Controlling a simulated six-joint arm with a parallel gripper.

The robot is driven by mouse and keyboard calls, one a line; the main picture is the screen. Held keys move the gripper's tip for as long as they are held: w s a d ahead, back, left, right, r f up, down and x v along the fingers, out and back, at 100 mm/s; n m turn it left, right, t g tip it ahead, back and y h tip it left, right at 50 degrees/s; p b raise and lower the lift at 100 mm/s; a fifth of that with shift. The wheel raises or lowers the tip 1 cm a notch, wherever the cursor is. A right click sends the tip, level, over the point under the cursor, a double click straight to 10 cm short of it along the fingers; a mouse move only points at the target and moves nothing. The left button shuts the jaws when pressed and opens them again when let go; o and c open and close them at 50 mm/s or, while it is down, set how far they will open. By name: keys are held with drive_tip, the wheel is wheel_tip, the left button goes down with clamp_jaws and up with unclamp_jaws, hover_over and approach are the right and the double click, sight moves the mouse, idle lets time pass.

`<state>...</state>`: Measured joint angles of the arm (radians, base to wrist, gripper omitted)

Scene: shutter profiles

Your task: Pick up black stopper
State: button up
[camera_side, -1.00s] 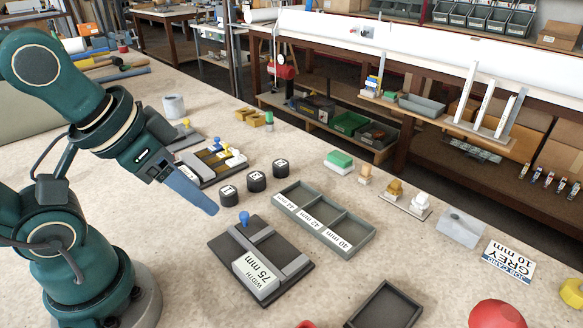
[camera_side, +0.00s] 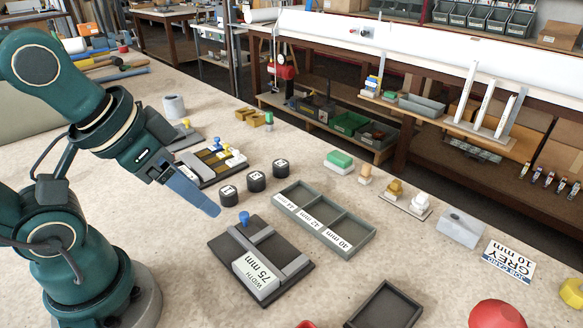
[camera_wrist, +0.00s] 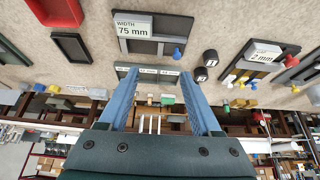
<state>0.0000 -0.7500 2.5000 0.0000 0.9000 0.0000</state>
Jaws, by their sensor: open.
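My gripper (camera_side: 214,209) hangs just to the near side of the row. In the wrist view my gripper (camera_wrist: 162,80) has its two blue fingers wide apart, with nothing held between them.
A dark fixture (camera_side: 222,250) with a 75 mm label and a blue knob (camera_side: 244,218) lies close below my fingers. A grey tray (camera_side: 362,246) with three compartments lies to the right. A slotted rack (camera_side: 196,182) with yellow pieces stands behind. Bare bench lies between.

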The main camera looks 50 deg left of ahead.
drive_tip(key=shift+o, duration=0.8)
